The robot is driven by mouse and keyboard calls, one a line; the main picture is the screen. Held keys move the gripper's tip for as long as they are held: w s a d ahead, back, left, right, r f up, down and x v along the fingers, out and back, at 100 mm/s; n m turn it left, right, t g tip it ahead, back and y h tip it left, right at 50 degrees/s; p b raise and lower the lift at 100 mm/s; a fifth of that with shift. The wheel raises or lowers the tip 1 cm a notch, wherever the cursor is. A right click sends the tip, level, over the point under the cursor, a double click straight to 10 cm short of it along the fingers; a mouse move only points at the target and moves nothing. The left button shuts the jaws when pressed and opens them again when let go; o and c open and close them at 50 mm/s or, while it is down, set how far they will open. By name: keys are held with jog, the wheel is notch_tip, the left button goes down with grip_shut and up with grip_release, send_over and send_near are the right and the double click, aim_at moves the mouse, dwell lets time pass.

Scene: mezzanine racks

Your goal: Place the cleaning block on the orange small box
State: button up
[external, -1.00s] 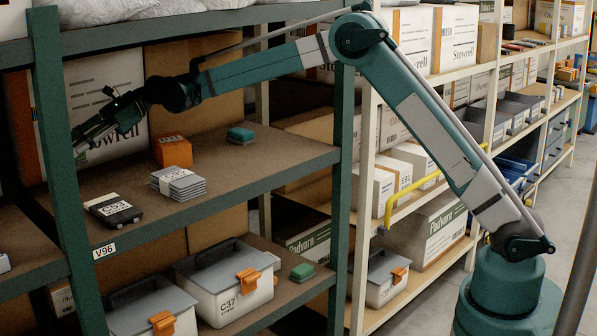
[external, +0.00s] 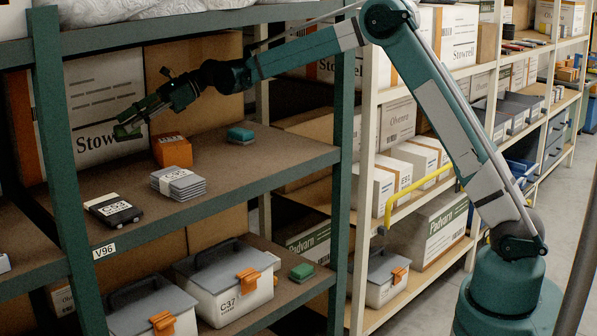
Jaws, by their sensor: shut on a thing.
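The orange small box (external: 172,153) stands on the middle shelf board, with a white label on its top. My gripper (external: 128,126) is up and to the left of the box in the picture, in front of the big Stowrell carton. It is shut on a small green block (external: 127,133), which looks like a cleaning block and is partly hidden by the fingers. The held block appears apart from the box. A similar teal block (external: 240,135) lies on the same shelf, to the right of the box.
A grey stack of labelled flat packs (external: 178,184) lies in front of the box, and a black labelled case (external: 113,210) lies to the left. A green rack post (external: 58,165) stands at the left. Bare shelf (external: 265,160) lies to the right.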

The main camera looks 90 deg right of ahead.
jog(key=r+m+h, duration=0.1)
jog(key=h, duration=0.1)
send_over(175, 139)
jog(key=shift+d+t, duration=0.2)
jog(key=shift+t, duration=0.2)
jog(key=shift+f, duration=0.1)
jog(key=shift+w+f, duration=0.1)
jog(key=shift+f, duration=2.3)
jog(key=shift+f, duration=0.2)
jog(key=o, duration=0.9)
jog(key=shift+r, duration=0.25)
jog(key=v, duration=1.2)
jog(key=shift+d+f+b, duration=0.1)
jog(key=shift+d+b, duration=0.1)
jog(key=shift+b, duration=0.15)
